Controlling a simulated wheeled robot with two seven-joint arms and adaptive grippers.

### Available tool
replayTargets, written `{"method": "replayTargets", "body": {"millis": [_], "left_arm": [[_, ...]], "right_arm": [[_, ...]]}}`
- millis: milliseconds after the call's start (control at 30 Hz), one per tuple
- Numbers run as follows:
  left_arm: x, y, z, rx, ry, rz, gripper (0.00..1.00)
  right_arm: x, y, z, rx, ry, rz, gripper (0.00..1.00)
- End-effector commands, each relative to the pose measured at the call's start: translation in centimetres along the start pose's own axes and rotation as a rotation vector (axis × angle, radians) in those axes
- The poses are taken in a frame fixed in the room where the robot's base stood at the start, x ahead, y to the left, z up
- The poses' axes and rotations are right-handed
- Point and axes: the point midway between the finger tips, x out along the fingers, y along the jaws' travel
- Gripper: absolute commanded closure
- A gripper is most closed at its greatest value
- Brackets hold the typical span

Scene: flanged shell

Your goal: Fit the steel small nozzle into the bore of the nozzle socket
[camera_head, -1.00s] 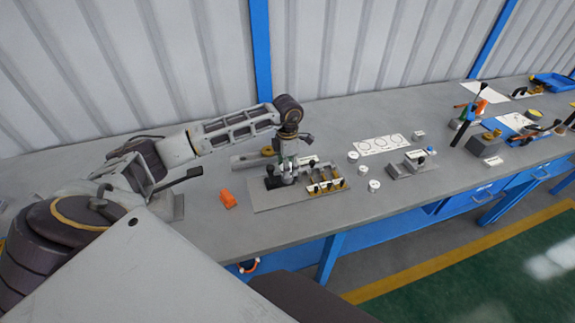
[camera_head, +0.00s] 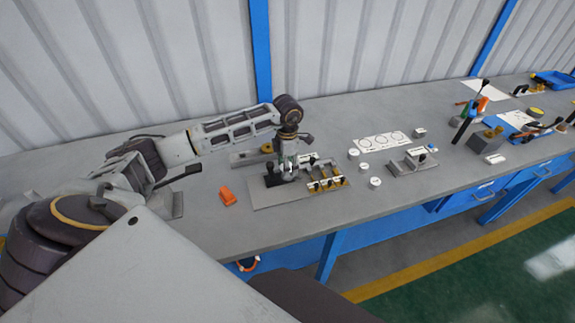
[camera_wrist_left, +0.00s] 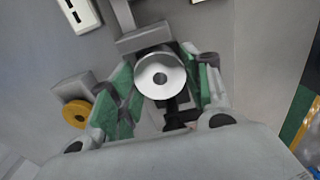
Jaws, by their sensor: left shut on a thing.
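My left gripper (camera_head: 288,174) points down over the grey plate near the middle of the bench. In the left wrist view its green-padded fingers (camera_wrist_left: 163,88) are shut on the steel small nozzle (camera_wrist_left: 162,76), a shiny round piece with a small centre hole. The nozzle is too small to make out in the head view. I cannot pick out the nozzle socket for sure, and no bore shows clearly. Dark parts (camera_head: 272,178) stand on the plate close beside the gripper. My right gripper is not in view.
A rack with brass pieces (camera_head: 326,185) stands just right of the gripper. Several small white round parts (camera_head: 365,169), a white sheet (camera_head: 380,142) and a grey fixture (camera_head: 412,161) lie further right. The bench's front strip is clear.

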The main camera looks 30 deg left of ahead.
Motion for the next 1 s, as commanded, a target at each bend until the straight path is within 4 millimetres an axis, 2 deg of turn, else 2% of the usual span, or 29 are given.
{"method": "replayTargets", "body": {"millis": [300, 333, 500, 1000], "left_arm": [[0.47, 0.04, 0.02, 0.000, -0.001, 0.001, 0.84], [0.45, 0.04, 0.02, 0.000, -0.001, 0.001, 0.49], [0.42, 0.03, 0.01, 0.000, -0.001, 0.001, 0.27], [0.00, 0.01, 0.01, 0.000, 0.000, 0.000, 0.27]], "right_arm": [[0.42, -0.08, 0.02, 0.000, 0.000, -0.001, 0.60], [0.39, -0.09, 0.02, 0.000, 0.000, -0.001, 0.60], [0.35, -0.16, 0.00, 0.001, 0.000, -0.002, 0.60], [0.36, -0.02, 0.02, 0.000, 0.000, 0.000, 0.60]]}}
